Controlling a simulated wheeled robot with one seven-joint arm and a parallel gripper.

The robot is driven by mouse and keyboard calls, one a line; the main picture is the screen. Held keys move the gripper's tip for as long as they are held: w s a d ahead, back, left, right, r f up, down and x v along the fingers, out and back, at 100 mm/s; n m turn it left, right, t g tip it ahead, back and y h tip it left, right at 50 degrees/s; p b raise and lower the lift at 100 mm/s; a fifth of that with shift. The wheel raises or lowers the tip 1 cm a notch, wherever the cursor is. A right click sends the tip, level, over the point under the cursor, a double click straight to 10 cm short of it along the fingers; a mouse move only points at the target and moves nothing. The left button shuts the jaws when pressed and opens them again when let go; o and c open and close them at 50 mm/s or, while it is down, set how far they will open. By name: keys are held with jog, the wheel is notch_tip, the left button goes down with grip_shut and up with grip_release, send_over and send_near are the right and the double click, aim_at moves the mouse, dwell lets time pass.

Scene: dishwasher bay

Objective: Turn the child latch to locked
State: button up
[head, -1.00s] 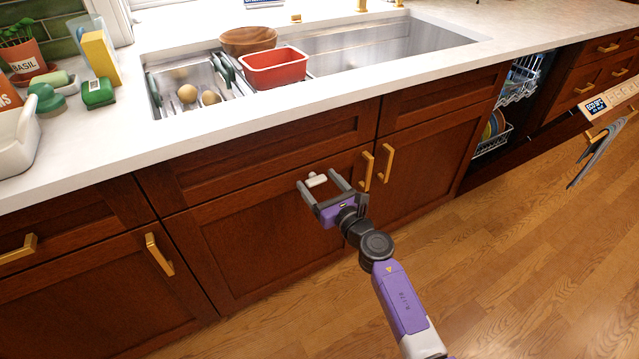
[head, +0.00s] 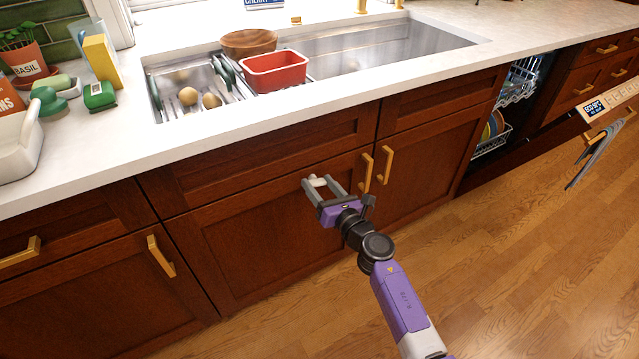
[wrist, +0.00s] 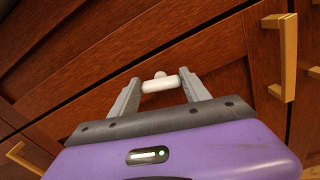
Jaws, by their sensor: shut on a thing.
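The child latch is a small white knob with a short bar (wrist: 160,85), mounted on the dark red-brown cabinet door (head: 270,225) below the sink. In the wrist view its bar lies nearly level, tilted slightly up to the right. My gripper (wrist: 160,88) has one grey finger at each end of the bar and is shut on it. In the head view my gripper (head: 319,183) reaches the upper right part of the door, and the latch shows only as a small pale patch between the fingertips. Any lock marking is too small to see.
Two upright brass handles stand just right of my gripper, the nearer one (head: 366,172) close by. The countertop (head: 200,147) overhangs above, with a red tub (head: 275,72) at the sink. An open dishwasher (head: 515,95) is at the right. The wooden floor (head: 520,240) is clear.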

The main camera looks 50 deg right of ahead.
jog(key=m+p, duration=0.1)
jog(key=m, duration=0.2)
jog(key=shift+d+m, duration=0.1)
jog(key=shift+m, duration=0.3)
jog(key=m+p, duration=0.1)
jog(key=m, duration=0.2)
jog(key=shift+m+p, duration=0.3)
jog(key=shift+p, duration=0.05)
jog(key=m+p, duration=0.1)
jog(key=m, duration=0.2)
jog(key=shift+d+f+m, duration=0.1)
jog(key=shift+m, duration=0.2)
jog(key=shift+f+m+p, duration=0.15)
jog(key=shift+m+p, duration=0.8)
jog(key=shift+m, duration=1.05)
jog(key=o, duration=1.4)
